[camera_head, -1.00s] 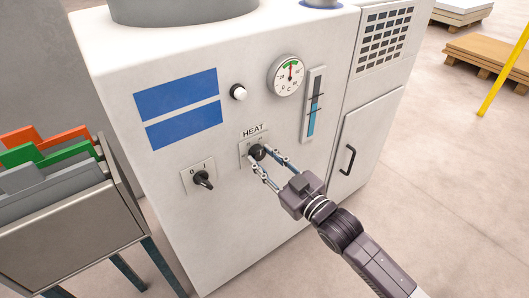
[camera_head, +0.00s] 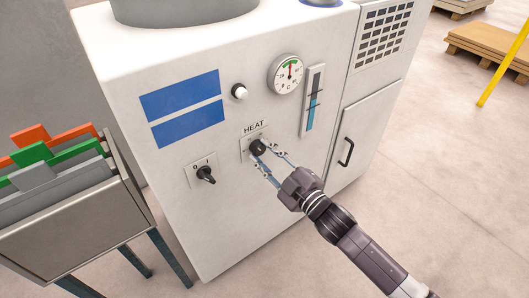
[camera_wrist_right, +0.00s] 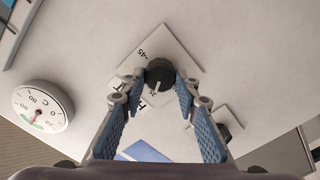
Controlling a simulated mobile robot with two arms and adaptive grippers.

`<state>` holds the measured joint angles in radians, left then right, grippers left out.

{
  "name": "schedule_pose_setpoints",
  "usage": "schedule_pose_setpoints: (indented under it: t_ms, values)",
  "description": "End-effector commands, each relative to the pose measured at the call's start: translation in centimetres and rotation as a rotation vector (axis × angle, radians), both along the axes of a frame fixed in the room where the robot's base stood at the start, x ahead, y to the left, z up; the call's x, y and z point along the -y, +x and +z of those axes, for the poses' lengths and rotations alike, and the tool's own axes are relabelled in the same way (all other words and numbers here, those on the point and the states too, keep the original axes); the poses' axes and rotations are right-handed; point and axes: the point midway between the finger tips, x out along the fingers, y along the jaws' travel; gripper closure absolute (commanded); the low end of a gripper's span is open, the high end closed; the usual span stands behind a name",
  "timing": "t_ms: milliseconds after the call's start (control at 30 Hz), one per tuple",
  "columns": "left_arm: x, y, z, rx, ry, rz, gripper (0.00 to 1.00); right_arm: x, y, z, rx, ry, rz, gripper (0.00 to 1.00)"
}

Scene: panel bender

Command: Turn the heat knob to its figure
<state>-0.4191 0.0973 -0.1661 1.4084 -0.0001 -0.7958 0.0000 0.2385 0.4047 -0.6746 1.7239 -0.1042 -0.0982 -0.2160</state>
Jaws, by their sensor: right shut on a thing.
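The heat knob (camera_head: 257,147) is a small black round knob on a white plate under the word HEAT, on the front of the white machine (camera_head: 240,210). My right gripper (camera_head: 262,152) reaches it from the lower right, its two fingers shut around the knob's sides. In the right wrist view the knob (camera_wrist_right: 159,74) sits between the blue-padded fingertips of my right gripper (camera_wrist_right: 160,86). The plate (camera_wrist_right: 185,55) shows the figure 45 near the knob; its other marks are partly hidden by the fingers. My left gripper is not in view.
A 0/I switch (camera_head: 205,174) sits lower left of the knob. Above are a white button (camera_head: 239,92), a round temperature gauge (camera_head: 286,74) and a blue level strip (camera_head: 313,100). A door handle (camera_head: 346,152) is at right. A bin of coloured dividers (camera_head: 70,225) stands at left.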

Motion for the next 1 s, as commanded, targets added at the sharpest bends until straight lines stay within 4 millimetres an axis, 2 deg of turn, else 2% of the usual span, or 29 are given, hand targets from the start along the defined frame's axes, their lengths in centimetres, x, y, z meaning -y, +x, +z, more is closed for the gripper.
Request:
schedule_pose_setpoints:
  t_ms: [367,400,533,833,1000]
  values:
    - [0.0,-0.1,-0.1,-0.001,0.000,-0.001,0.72,-0.1,0.0,0.0,0.002,-0.002,0.001,0.95]
    - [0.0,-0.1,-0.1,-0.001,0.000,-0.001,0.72,-0.1,0.0,0.0,0.002,-0.002,0.001,0.68]
    - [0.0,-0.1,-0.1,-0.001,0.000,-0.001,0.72,0.0,0.0,0.0,0.002,-0.001,0.001,0.53]
    - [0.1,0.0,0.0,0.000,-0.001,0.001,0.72,0.1,-0.1,0.0,0.001,-0.002,0.000,0.53]
    - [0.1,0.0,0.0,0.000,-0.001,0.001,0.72,1.1,-1.6,-0.2,-0.001,-0.003,-0.001,0.53]
